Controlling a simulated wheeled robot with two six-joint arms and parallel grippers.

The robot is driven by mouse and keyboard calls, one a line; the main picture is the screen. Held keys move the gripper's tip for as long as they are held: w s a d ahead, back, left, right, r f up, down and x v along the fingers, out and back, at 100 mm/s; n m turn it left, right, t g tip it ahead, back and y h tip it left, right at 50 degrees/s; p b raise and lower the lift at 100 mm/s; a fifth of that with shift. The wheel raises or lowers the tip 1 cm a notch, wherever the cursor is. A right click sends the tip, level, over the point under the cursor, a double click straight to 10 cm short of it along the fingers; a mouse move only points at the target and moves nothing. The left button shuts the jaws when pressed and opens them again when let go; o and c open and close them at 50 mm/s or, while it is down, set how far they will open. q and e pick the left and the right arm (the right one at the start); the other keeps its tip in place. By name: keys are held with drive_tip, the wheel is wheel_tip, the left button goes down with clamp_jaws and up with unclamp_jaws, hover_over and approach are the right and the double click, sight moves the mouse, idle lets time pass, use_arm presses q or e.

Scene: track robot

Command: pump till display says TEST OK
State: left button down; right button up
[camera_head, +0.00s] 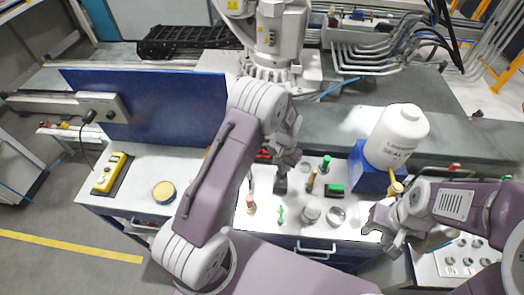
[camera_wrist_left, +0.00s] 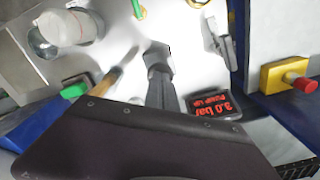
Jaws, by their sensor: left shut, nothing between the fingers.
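A small black display (camera_wrist_left: 216,105) shows red text in the left wrist view, upside down, reading 3.0 bar and PUMP UP. Its red glow also shows in the head view (camera_head: 263,154), partly behind my left arm. My left gripper (camera_head: 282,180) points down over the white bench top, and its dark fingers are closed with nothing between them. They also show in the left wrist view (camera_wrist_left: 158,58). I cannot make out a pump handle for certain. My right gripper (camera_head: 378,232) hangs at the bench's front right edge; its jaw gap is unclear.
A wooden-handled tool (camera_wrist_left: 108,80) and a green object (camera_wrist_left: 74,91) lie near the left fingers. A red button on a yellow box (camera_wrist_left: 290,76) is beyond the display. A blue panel (camera_head: 150,105) stands behind.

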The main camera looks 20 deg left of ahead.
use_arm(q)
drive_tip(key=shift+f, duration=0.25)
idle(0.3)
drive_tip(key=shift+f+b, duration=1.25)
drive_tip(key=shift+f, duration=0.2)
drive_tip(key=shift+r+p, duration=1.4)
drive_tip(key=shift+r, duration=0.35)
drive_tip(key=shift+f, duration=0.15)
drive_tip(key=shift+f+b, duration=1.4)
drive_tip(key=shift+f, duration=0.3)
drive_tip(key=shift+r+p, duration=1.35)
drive_tip(key=shift+r, duration=0.4)
